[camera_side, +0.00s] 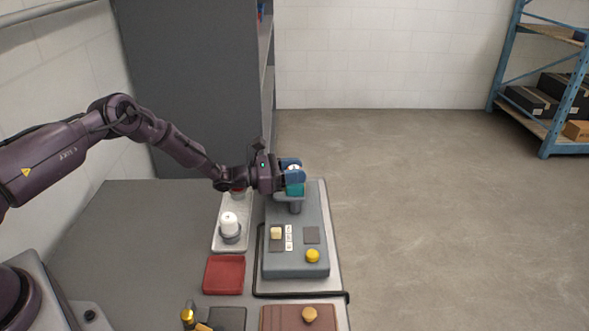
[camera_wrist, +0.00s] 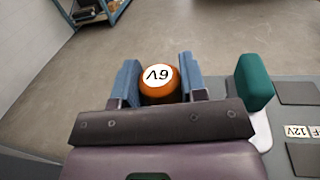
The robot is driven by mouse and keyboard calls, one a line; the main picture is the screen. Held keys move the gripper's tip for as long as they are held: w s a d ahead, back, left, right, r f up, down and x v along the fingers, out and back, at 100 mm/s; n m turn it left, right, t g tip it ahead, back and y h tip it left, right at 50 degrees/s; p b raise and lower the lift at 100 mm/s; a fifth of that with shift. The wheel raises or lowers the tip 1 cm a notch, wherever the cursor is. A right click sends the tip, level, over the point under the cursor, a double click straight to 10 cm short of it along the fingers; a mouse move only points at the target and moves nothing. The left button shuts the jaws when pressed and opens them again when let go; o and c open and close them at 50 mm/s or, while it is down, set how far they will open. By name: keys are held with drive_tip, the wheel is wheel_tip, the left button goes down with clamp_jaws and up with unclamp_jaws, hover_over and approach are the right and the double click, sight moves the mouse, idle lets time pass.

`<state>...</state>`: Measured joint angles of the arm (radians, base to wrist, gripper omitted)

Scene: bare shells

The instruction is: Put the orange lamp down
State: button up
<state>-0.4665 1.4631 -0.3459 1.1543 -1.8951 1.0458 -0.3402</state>
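The orange lamp (camera_wrist: 160,86) is round, with a white top marked 6V. In the wrist view it sits between the two blue fingers of my gripper (camera_wrist: 160,82), which press against it on both sides. In the side view my gripper (camera_side: 291,166) is over the far end of the grey panel box (camera_side: 297,262). There the fingers hide most of the lamp, and only a bit of white shows. A teal block (camera_wrist: 253,80) stands to the right of the fingers in the wrist view; in the side view it shows just below them (camera_side: 295,189). I cannot tell whether the lamp touches anything below.
A pale tray (camera_side: 218,245) holds a white cylinder (camera_side: 229,222) in a grey ring and a red piece partly hidden by my arm. A red tray (camera_side: 224,275) is nearer. The table's left is clear.

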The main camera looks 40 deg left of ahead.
drive_tip(key=o, duration=0.4)
drive_tip(key=shift+r, duration=0.15)
